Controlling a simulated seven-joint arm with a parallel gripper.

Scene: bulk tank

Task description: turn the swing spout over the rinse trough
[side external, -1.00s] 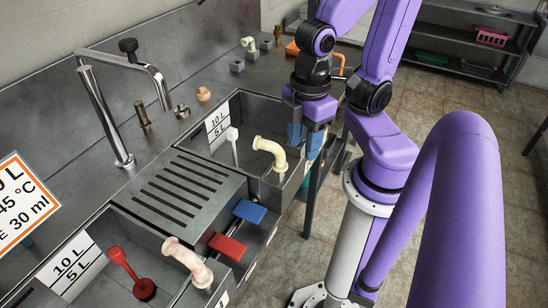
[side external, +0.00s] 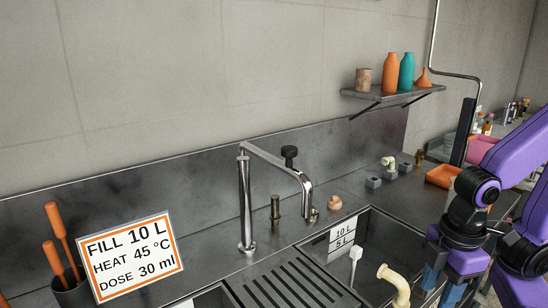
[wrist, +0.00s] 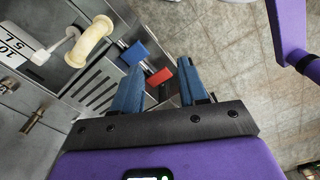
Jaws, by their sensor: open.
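The chrome swing spout (side external: 276,163) stands on the steel deck behind the sinks, its arm reaching right from an upright post. A black knob (side external: 289,153) sits on the arm. The spout's downturned end is over the back deck, beside a brass fitting (side external: 275,207). A basin (side external: 375,250) with a 10 L / 5 L scale lies to its right; I cannot tell which basin is the rinse trough. My gripper (side external: 443,284) is at the basin's right side, well away from the spout. In the wrist view my gripper (wrist: 160,80) has blue fingers apart, with nothing between them.
Red (wrist: 159,76) and blue (wrist: 135,53) pedals show in the wrist view. A bottle shelf (side external: 395,92) hangs above.

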